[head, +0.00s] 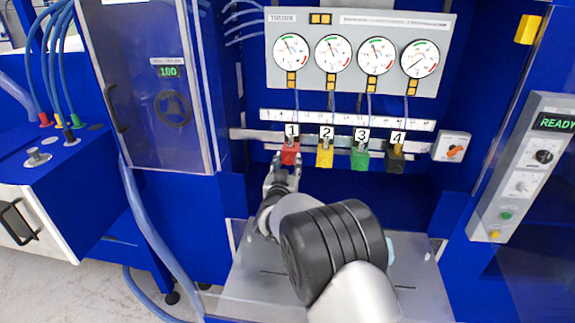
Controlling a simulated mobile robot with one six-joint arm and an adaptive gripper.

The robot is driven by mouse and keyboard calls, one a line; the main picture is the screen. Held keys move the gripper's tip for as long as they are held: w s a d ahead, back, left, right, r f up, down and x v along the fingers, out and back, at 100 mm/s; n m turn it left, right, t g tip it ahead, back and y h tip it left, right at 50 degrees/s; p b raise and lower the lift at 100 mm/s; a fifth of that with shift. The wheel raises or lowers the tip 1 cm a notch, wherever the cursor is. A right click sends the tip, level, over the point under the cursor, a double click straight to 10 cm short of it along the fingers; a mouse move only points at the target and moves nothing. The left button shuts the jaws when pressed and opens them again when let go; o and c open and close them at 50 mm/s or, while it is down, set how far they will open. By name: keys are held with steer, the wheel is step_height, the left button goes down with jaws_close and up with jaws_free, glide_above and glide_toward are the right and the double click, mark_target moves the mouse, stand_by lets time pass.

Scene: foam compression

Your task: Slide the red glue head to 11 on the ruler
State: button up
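The red glue head (290,153), labelled 1, hangs on the horizontal rail at the left end of the row of heads. The white ruler (345,120) runs above the rail; its numbers are too small to read. My gripper (284,165) is just below the red head, with its fingers up at the head's lower part. I cannot tell whether the fingers touch or grip it. My arm reaches up from the bottom of the view.
The yellow head (325,153), green head (360,155) and black head (396,154) hang to the right on the same rail. A white box with an orange knob (453,149) is at the rail's right end. Four-gauge panel (360,52) is above. A grey plate (410,285) lies below.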

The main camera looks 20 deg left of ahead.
steer(key=shift+c, duration=0.3)
jaws_close()
stand_by(0.4)
